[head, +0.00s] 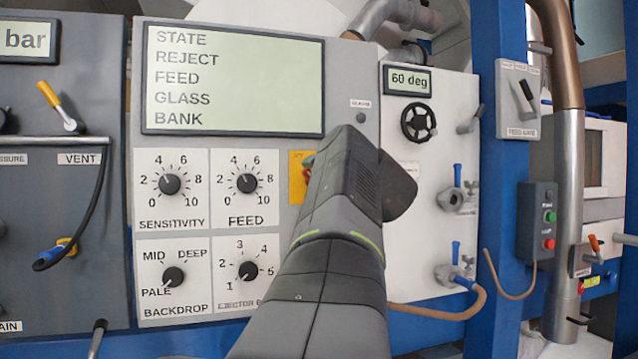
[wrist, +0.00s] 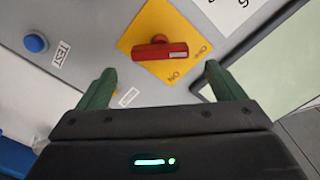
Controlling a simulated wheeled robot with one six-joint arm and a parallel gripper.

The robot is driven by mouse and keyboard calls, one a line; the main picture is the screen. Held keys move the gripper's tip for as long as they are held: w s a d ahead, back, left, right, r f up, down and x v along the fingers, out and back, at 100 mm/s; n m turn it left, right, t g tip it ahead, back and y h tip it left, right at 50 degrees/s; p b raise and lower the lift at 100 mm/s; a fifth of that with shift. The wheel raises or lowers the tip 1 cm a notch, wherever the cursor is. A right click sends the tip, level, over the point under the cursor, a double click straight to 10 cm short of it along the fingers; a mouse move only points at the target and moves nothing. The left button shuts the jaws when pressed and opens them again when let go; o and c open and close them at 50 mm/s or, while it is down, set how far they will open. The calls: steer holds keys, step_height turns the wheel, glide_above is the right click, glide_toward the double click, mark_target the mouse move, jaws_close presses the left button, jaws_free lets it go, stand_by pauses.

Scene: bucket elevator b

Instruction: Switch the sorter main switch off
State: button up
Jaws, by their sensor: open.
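The switch is a red bar handle (wrist: 160,51) on a yellow plate (wrist: 134,37) in the wrist view. The handle lies nearly level there, with a pale mark at its right end. Small lettering sits below it and to its right; the right-hand lettering is hard to read. In the head view the yellow plate (head: 296,187) shows only partly, left of my arm, with a bit of red at its edge. My gripper (wrist: 160,71) is open and empty. Its two green fingers are apart, below and to either side of the handle, with no visible contact. My arm hides the fingers in the head view.
A blue button (wrist: 36,42) labelled TEST is left of the plate in the wrist view. In the head view, dials such as the FEED knob (head: 247,183) and a display (head: 234,80) are left of my arm. A handwheel (head: 418,122) and blue-handled valves (head: 457,177) are right.

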steer(key=v, duration=0.7)
steer(key=x, duration=1.3)
steer(key=shift+w, duration=0.3)
steer(key=shift+s, duration=0.1)
